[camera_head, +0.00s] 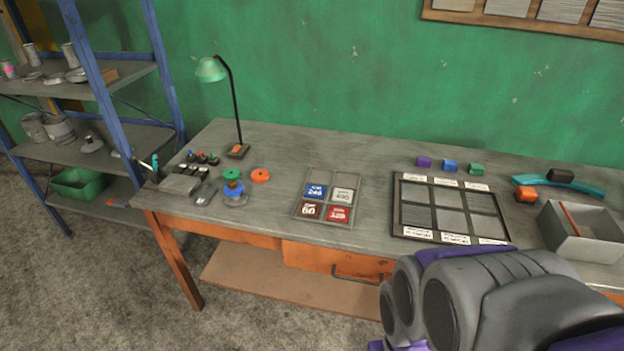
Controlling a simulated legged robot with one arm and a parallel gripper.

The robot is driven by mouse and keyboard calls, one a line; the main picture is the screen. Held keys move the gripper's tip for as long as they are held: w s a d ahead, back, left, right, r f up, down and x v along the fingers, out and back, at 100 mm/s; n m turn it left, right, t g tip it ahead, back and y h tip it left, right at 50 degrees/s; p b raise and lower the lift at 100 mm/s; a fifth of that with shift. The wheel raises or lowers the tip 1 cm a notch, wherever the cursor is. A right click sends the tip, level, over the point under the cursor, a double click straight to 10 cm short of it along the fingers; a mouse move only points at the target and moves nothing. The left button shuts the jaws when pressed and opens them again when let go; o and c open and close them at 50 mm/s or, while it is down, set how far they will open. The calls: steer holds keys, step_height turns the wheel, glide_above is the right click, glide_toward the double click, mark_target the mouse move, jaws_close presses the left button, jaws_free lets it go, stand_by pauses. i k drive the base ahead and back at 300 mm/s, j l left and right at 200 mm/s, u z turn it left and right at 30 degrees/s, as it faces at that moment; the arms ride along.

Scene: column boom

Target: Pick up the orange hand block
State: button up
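A small orange block (525,195) with a dark lower edge sits at the right of the workbench, in front of a curved teal piece (586,187) and left of a grey open box (577,246). I take it for the orange hand block. It stands free of any gripper. Grey and purple links of my own arm fill the lower right. My gripper's fingers do not show.
Purple (424,162), blue (449,166) and green (476,169) blocks stand behind a dark framed panel tray (398,205). A black block (560,175) rests by the teal piece. A green lamp (211,70) and an orange disc (260,175) are at left.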

mark_target(524, 194)
steer(key=z, duration=1.45)
